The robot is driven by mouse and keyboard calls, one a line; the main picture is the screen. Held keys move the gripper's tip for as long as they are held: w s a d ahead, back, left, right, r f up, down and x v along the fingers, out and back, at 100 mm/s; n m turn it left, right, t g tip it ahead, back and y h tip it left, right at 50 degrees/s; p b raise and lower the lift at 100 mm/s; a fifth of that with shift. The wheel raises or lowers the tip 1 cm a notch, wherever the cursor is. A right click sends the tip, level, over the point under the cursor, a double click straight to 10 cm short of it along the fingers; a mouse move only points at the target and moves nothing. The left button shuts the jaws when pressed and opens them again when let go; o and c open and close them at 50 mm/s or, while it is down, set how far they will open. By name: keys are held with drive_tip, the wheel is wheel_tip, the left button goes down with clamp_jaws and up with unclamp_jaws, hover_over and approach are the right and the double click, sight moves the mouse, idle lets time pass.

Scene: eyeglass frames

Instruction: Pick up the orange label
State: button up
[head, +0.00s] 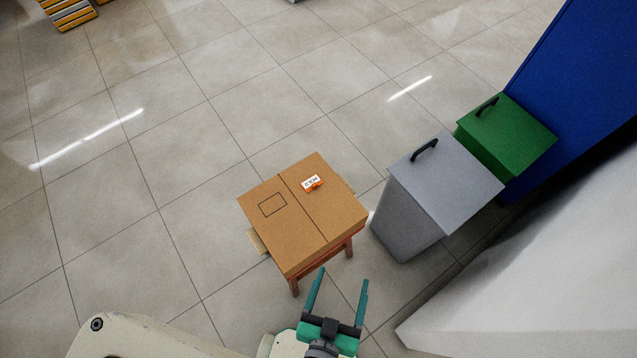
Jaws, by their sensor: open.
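The orange label (312,183) is small, orange and white with dark lettering. It lies on top of a brown cardboard box (300,222), right of the dark seam line across the box top. My gripper (341,275) has two teal fingers spread apart with nothing between them. In the picture it is below the box's front edge, apart from the label. Its height relative to the box top is hard to tell.
The box sits on a small wooden stand (349,247). A grey bin (437,190) and a green bin (507,136) stand to the right, beside a blue panel (580,85). A white surface (540,270) fills the lower right.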

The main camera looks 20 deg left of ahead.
drive_tip(key=w+f+n+g+y, duration=0.1)
drive_tip(key=w+f+g, duration=0.1)
drive_tip(key=w+f, duration=0.55)
drive_tip(key=n+g+y, duration=0.4)
drive_tip(key=n, duration=0.1)
approach(315, 185)
drive_tip(key=s+d, duration=0.1)
drive_tip(key=d, duration=0.1)
drive_tip(key=s+d+f, duration=0.1)
drive_tip(key=d, duration=0.1)
drive_tip(key=s+d+f, duration=0.1)
drive_tip(key=d, duration=0.1)
drive_tip(key=shift+s+d, duration=0.15)
drive_tip(key=shift+s, duration=0.1)
drive_tip(key=w+a+r+n+g+y, duration=0.2)
drive_tip(key=w+a+r+n, duration=0.1)
drive_tip(key=w+r+n, duration=0.15)
drive_tip(key=shift+m, duration=0.25)
drive_tip(key=x, duration=1.1)
drive_tip(key=shift+s+a+f, duration=0.15)
drive_tip(key=shift+s+a, duration=0.05)
drive_tip(key=shift+s, duration=0.1)
drive_tip(key=shift+d, duration=0.1)
drive_tip(key=c, duration=1.1)
